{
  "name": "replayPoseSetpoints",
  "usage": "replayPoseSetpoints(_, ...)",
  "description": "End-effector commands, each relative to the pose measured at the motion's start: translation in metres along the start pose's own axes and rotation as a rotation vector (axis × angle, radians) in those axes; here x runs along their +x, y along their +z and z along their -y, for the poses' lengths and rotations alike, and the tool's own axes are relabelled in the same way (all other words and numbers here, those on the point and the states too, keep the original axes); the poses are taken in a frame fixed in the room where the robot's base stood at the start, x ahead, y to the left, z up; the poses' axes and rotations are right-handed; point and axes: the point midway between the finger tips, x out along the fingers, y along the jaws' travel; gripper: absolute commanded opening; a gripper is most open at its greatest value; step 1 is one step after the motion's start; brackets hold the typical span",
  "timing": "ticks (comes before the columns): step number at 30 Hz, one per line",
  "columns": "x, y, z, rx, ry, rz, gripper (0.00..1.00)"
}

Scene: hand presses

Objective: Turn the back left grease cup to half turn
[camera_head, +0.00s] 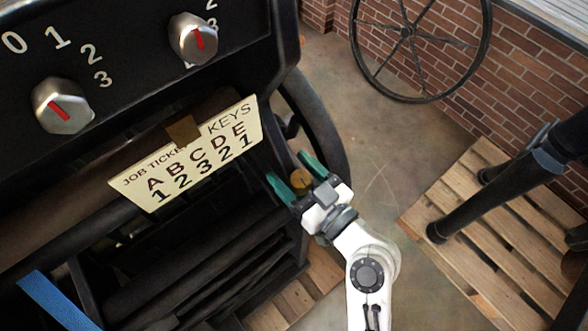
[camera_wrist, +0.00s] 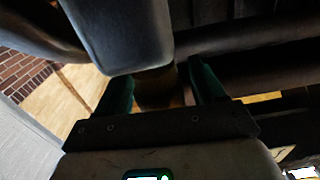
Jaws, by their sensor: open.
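A small round brass cap (camera_head: 300,180), which looks like a grease cup, sits beside the dark press, with a dark mark on its top. I cannot tell its turn setting or whether it is the back left one. My gripper (camera_head: 290,167) is open, with its two green fingers on either side of the cap. In the wrist view, my gripper (camera_wrist: 161,84) shows a dim brownish body (camera_wrist: 154,92) between its fingers, partly hidden by a dark block. Contact cannot be told.
The black press panel carries two silver knobs (camera_head: 193,38) (camera_head: 62,105) with red pointers. A job ticket card (camera_head: 187,155) hangs below it. A dark curved wheel rim (camera_head: 322,125) is close behind my gripper. A wooden pallet (camera_head: 460,220) stands right; the floor between is clear.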

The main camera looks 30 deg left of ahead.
Motion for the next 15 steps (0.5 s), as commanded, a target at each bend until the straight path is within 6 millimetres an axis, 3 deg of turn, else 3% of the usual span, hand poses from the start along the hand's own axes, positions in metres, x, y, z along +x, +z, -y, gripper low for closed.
replayPoseSetpoints(7,-0.012,0.002,-0.001,0.000,0.003,0.000,0.69)
replayPoseSetpoints(15,-0.062,0.004,-0.001,0.000,0.004,-0.001,0.69)
